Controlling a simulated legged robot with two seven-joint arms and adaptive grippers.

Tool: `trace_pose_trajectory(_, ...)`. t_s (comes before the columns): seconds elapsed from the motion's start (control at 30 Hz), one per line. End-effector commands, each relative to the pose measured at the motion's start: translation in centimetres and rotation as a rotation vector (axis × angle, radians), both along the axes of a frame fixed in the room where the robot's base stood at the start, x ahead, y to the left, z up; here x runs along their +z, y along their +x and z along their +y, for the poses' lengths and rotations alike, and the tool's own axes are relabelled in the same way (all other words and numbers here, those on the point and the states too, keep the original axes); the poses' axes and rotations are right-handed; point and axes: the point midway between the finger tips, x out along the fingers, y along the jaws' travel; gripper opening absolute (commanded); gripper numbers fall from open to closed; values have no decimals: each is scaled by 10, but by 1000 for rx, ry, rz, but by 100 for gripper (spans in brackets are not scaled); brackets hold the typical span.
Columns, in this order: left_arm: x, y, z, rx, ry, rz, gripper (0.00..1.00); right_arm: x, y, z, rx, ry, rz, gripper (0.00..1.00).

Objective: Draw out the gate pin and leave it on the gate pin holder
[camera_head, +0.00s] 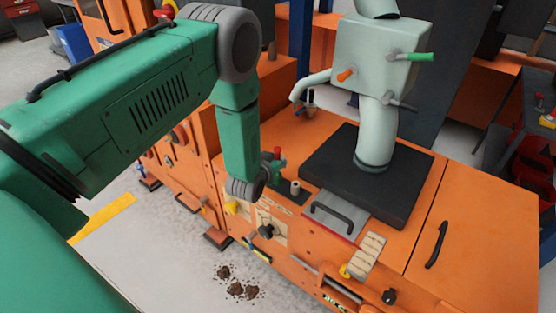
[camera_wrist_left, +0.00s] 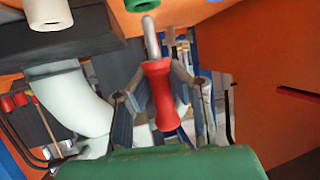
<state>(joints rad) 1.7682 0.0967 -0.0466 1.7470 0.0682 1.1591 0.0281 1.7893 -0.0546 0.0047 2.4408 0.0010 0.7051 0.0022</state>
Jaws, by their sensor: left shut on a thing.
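My left gripper (camera_head: 278,168) is beside the orange machine's top, left of the black plate, with its fingers mostly hidden by my wrist. In the left wrist view the gripper (camera_wrist_left: 165,95) is shut on a red-handled metal pin (camera_wrist_left: 163,92), apparently the gate pin. The metal shank extends from the handle toward the top of that view. The red handle (camera_head: 277,152) also shows at my fingers in the head view. A short pale cylinder on a small dark base (camera_head: 295,187) stands just right of the gripper; it may be the gate pin holder. My right gripper is out of view.
A pale spout box (camera_head: 378,50) with green, orange and grey handles rises from the black plate (camera_head: 318,165). A gate plate with a black handle (camera_head: 332,213) lies in front. The orange top at right (camera_head: 480,225) is mostly clear.

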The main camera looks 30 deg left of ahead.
Motion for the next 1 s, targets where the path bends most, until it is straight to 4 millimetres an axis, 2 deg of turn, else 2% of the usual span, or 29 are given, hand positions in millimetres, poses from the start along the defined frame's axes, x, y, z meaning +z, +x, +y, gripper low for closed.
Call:
trace_pose_trajectory(0.5, 22, 0, 0, 0, 0, 0, 0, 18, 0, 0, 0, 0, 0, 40)
trace_pose_trajectory(1.0, 28, 0, 0, 0, 0, 0, 0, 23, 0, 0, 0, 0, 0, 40)
